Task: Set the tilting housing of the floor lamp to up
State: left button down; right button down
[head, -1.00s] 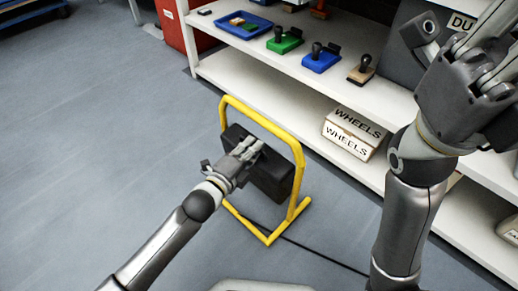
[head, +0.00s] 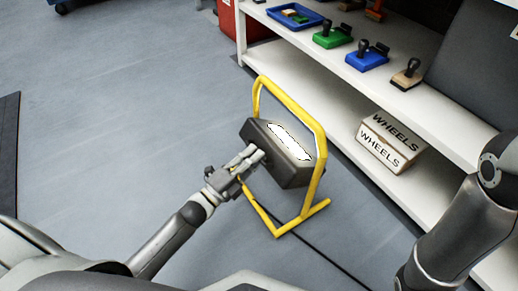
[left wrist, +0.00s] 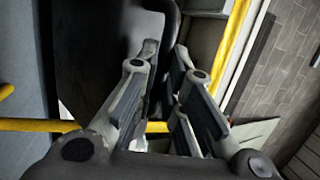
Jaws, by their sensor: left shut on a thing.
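The floor lamp has a yellow tube frame (head: 292,103) standing on the floor and a dark tilting housing (head: 262,134) inside it. The housing is tilted so its bright white lit face (head: 290,142) points upward. My left gripper (head: 256,154) is shut on the housing's near left edge. In the left wrist view, the fingers (left wrist: 163,62) stand beside the dark housing (left wrist: 95,50), and their tips are partly hidden against it. My right arm shows at the right edge of the head view, with its gripper out of the picture.
A white shelf unit (head: 345,75) stands behind and right of the lamp, with stamps on coloured pads on top and WHEELS boxes (head: 390,143) on the lower shelf. A dark cable lies on the floor by the lamp.

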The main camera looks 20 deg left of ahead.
pick_arm(q)
jog(key=shift+s+a+f, duration=0.15)
jog(key=shift+s+f, duration=0.05)
jog(key=shift+f, duration=1)
jog(key=c, duration=1.8)
grip_release()
jog(key=shift+f, duration=0.1)
jog(key=v, duration=1.1)
jog(key=shift+s+a+r, duration=0.25)
jog(key=shift+s+r, duration=0.1)
